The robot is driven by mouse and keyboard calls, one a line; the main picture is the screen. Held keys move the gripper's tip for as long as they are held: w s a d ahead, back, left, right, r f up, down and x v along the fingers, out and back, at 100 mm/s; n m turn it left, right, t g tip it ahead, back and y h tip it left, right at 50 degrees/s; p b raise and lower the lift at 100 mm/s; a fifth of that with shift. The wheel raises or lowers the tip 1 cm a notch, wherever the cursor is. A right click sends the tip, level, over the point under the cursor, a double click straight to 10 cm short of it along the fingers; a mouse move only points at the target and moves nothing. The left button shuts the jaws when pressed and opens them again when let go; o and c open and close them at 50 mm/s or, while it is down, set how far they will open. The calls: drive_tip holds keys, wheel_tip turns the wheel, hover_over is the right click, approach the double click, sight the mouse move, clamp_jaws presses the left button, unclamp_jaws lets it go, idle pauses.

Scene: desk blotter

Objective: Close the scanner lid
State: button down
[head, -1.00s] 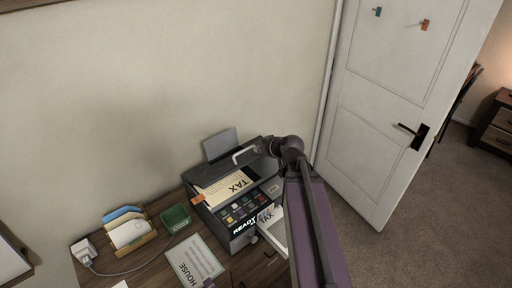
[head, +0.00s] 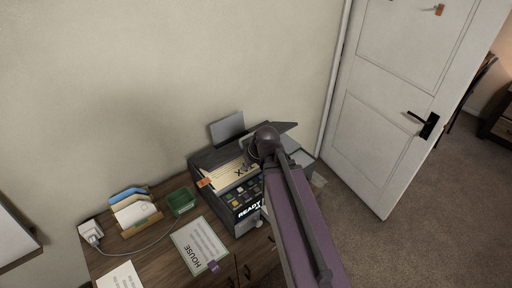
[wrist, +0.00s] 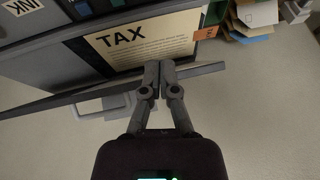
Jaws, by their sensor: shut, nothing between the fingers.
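The scanner (head: 198,167) is a dark grey printer unit on the desk, with a cream TAX sheet (head: 229,175) on its top. The sheet also shows in the wrist view (wrist: 150,45). The scanner lid (head: 285,127) is a thin dark panel, raised and tilted above the body; my arm hides part of it. In the wrist view the lid (wrist: 207,70) appears nearly edge-on. My gripper (wrist: 158,69) is shut and empty, with its fingertips at or close to the lid; contact cannot be told. In the head view my arm hides the fingertips.
A grey upright panel (head: 227,127) stands behind the scanner. The white door (head: 385,120) stands right.

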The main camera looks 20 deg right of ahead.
drive_tip(key=s+a+f+m+g+h, duration=0.2)
drive_tip(key=s+a+g+h, duration=0.1)
drive_tip(key=s, duration=0.4)
drive_tip(key=shift+f+g+b, duration=0.25)
drive_tip(key=shift+g+b, duration=0.05)
drive_tip(key=shift+g, duration=0.2)
drive_tip(key=shift+w, duration=0.1)
